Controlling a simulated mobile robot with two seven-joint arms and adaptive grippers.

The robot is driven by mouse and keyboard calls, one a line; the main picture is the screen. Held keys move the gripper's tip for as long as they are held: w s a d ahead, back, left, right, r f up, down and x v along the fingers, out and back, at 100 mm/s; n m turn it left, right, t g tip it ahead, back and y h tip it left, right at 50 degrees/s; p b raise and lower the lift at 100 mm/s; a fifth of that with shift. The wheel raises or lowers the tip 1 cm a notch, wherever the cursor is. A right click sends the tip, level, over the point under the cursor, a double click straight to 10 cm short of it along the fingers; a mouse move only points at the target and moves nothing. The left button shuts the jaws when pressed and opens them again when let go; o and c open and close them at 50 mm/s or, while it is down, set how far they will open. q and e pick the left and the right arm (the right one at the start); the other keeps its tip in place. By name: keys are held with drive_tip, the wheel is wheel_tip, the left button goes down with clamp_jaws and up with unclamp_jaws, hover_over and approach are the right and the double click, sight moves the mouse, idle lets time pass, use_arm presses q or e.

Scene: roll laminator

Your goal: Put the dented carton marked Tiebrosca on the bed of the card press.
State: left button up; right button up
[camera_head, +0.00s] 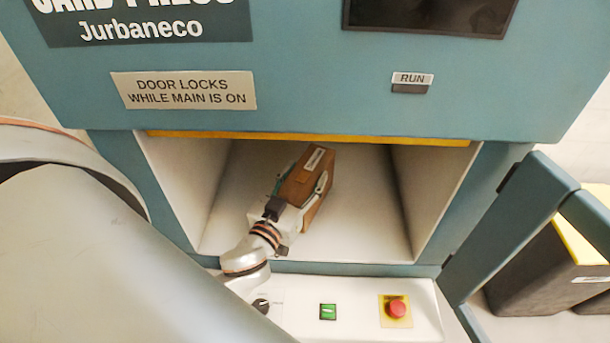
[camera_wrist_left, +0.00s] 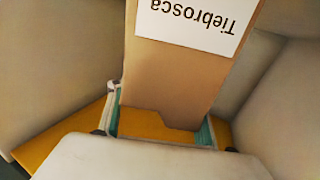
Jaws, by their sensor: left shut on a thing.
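The brown carton (camera_head: 312,172) is inside the open chamber of the card press (camera_head: 300,100), over the pale bed (camera_head: 362,220). In the left wrist view the carton (camera_wrist_left: 172,85) carries a white label reading Tiebrosca, upside down. A notch-like step shows along its near edge. My left gripper (camera_head: 296,190) reaches in from the front and is shut on the carton, with a finger on each side. The gripper also shows in the left wrist view (camera_wrist_left: 162,128). I cannot tell whether the carton touches the bed. My right gripper is not in view.
The press door (camera_head: 515,225) stands open at the right. A yellow strip (camera_head: 300,138) edges the opening's top. Below are a knob (camera_head: 261,305), a green switch (camera_head: 327,311) and a red button (camera_head: 396,308). A dark bin (camera_head: 545,270) stands at the right.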

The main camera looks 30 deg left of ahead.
use_arm(q)
drive_tip(key=shift+f+b, duration=0.5)
drive_tip(key=shift+f, duration=0.1)
idle(0.3)
drive_tip(key=o, duration=1.5)
drive_tip(key=shift+r, duration=0.15)
wheel_tip(320, 180, up, 10)
